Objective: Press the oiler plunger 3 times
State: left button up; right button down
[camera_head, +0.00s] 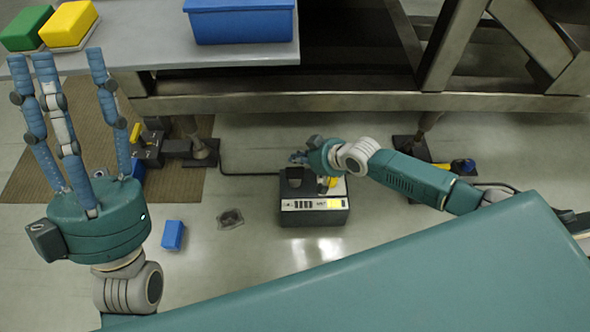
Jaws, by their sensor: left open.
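A dark box-shaped unit (314,215), which looks like the oiler, stands on the floor at centre. Its front has a pale panel with dark marks and a yellow patch. A dark cylindrical part (294,177) stands on its top left; I cannot tell whether this is the plunger. My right gripper (299,158) is above the back of the unit, its arm coming in from the right. Its fingers are small and mostly hidden, and contact cannot be made out. My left gripper (62,62) is raised at the left, fingers spread and empty, far from the unit.
A grey table (160,45) at the top left bears a blue bin (240,22), a yellow box (68,24) and a green box (25,28). A metal frame (350,103) crosses behind the unit. A blue block (172,235) and a drain (230,219) are on the floor.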

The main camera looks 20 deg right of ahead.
pick_arm(q)
jog(key=shift+w+d+f+g+y+p, duration=0.25)
jog(key=shift+w+f+g, duration=0.5)
jog(key=shift+w, duration=0.35)
jog(key=shift+w+d+f+g+y+p, duration=0.2)
jog(key=shift+w+f+g, duration=0.35)
jog(key=shift+w+f, duration=0.4)
jog(key=shift+w+r, duration=0.1)
jog(key=shift+r, duration=0.05)
